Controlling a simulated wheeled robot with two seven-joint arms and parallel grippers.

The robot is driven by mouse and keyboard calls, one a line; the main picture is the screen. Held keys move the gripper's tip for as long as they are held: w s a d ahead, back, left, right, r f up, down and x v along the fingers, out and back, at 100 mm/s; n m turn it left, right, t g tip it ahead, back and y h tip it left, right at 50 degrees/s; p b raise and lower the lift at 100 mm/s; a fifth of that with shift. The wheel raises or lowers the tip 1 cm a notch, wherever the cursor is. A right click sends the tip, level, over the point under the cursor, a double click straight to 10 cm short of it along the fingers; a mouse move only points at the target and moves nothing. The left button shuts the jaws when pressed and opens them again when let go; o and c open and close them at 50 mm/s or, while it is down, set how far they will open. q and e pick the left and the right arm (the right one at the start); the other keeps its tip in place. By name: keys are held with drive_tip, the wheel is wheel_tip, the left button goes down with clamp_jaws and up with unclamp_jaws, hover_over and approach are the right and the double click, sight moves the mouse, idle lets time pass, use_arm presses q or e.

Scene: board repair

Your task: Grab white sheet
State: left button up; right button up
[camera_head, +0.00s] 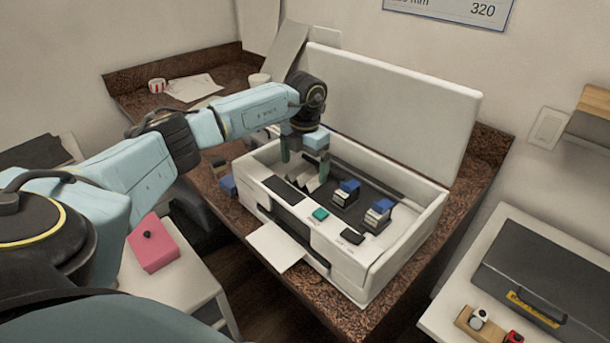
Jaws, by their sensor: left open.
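A white sheet (275,246) sticks out flat from the front slot of a white printer-like machine (357,262). My left gripper (304,163) is open, pointing down over the left part of the machine's open top, with its greenish fingers apart. It is behind and above the white sheet, not touching it. Some pale pieces show just below the fingers inside the machine; whether the fingers touch them I cannot tell. Other white papers (194,87) lie on the counter at the back left. My right gripper does not show.
The machine's raised lid (395,105) stands behind it. Blue-and-white blocks (346,190) sit inside. A pink box (153,243) lies on a white side table at the left. A dark case (540,275) rests on a white table at the right.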

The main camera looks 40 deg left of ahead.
use_arm(q)
wheel_tip(320, 180, down, 2)
drive_tip(key=shift+f, duration=0.15)
drive_tip(key=c, duration=0.9)
drive_tip(key=shift+c, duration=0.2)
